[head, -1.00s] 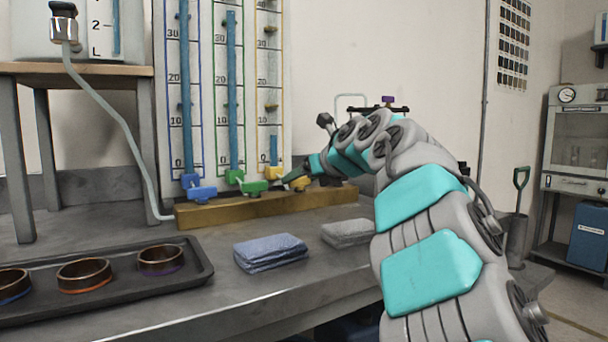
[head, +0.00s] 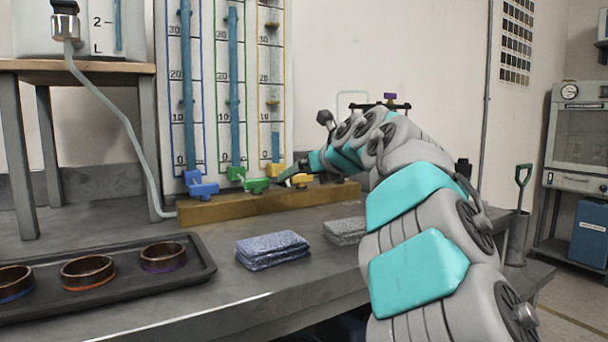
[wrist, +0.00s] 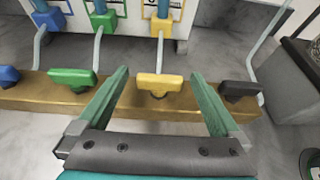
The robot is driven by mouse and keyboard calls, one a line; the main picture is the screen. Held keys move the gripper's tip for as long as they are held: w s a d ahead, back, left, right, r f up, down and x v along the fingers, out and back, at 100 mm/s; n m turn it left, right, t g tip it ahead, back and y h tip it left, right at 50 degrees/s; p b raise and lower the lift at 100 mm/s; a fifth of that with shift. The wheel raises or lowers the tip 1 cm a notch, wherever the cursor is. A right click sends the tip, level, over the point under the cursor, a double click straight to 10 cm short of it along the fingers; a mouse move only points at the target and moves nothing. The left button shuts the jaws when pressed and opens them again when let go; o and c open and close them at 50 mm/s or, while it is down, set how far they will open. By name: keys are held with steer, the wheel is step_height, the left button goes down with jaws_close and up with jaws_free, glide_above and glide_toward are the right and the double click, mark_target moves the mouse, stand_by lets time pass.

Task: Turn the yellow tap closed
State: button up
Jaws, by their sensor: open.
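The yellow tap (wrist: 158,84) has a bar-shaped handle on a wooden block (wrist: 130,114). In the wrist view the bar lies crosswise, its long side running left to right. My gripper (wrist: 160,75) is open, with one green finger on each side of the yellow handle. Gaps show between the handle's ends and the fingers, and nothing is held. In the head view the yellow tap (head: 301,180) is partly hidden by my gripper, which comes in from the right.
The green tap (wrist: 73,79) is close to my left finger, with the blue tap (wrist: 8,76) beyond. A black tap handle (wrist: 240,90) is just right of my right finger. Marked tubes (head: 232,90) stand behind. Folded cloths (head: 272,250) and a tray (head: 205,272) lie in front.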

steer(key=v, duration=0.7)
steer(key=shift+s+d+b, duration=0.2)
steer(key=shift+s+b, duration=0.1)
steer(key=shift+b, duration=0.1)
steer(key=shift+r, duration=0.1)
